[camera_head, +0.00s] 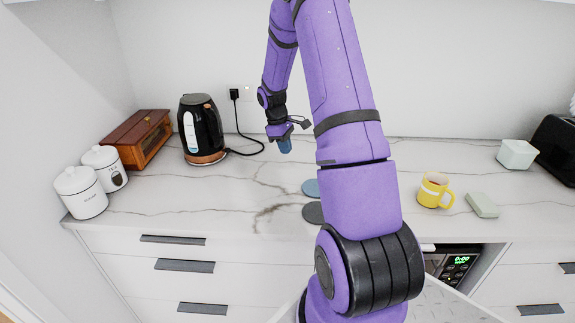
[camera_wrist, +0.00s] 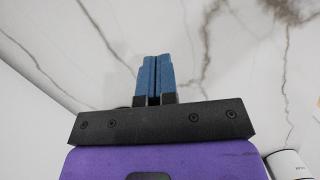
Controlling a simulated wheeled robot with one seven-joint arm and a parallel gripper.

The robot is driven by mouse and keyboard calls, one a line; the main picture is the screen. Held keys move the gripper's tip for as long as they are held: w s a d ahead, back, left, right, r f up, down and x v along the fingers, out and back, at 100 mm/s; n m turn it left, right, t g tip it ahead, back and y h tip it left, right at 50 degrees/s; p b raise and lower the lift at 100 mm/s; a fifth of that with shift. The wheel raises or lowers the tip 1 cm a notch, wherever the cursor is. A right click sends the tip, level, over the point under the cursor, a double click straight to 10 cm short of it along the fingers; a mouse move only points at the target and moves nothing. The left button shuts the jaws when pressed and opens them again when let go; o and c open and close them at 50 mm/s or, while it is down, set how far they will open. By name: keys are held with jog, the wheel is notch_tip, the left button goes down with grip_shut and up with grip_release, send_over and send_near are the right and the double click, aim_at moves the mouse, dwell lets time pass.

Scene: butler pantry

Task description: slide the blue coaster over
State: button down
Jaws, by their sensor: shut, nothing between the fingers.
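The blue coaster (camera_head: 310,187) lies flat on the marble counter, partly hidden behind my purple arm. A dark grey coaster (camera_head: 313,212) lies just in front of it, nearer the counter's front edge, also partly hidden by the arm. My gripper (camera_head: 285,146) is above the back of the counter, to the left of and behind the blue coaster, apart from it. In the wrist view my gripper (camera_wrist: 155,78) shows its two blue fingers together with nothing between them. No coaster shows in the wrist view.
A black kettle (camera_head: 202,130) with its cord stands left of my gripper. A wooden bread box (camera_head: 139,138) and white canisters (camera_head: 81,191) stand at far left. A yellow mug (camera_head: 433,190), a pale green block (camera_head: 482,205) and a white box (camera_head: 516,154) are right. Counter left of the coasters is clear.

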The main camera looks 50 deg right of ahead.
aim_at(294, 179)
jog(key=x, duration=1)
jog(key=shift+s, duration=0.15)
jog(key=shift+s+d+r, duration=0.15)
jog(key=shift+s+d, duration=0.1)
jog(key=shift+s, duration=0.35)
jog(key=shift+s+d+r, duration=0.15)
jog(key=shift+s+d, duration=0.05)
jog(key=shift+s, duration=0.4)
jog(key=shift+s+d, duration=0.2)
jog(key=shift+s, duration=0.4)
jog(key=s+d, duration=0.2)
jog(key=s, duration=0.5)
jog(key=s+d, duration=0.3)
jog(key=s, duration=0.3)
jog(key=s+d, duration=0.3)
jog(key=s, duration=0.4)
jog(key=shift+s, duration=0.35)
jog(key=shift+w, duration=0.15)
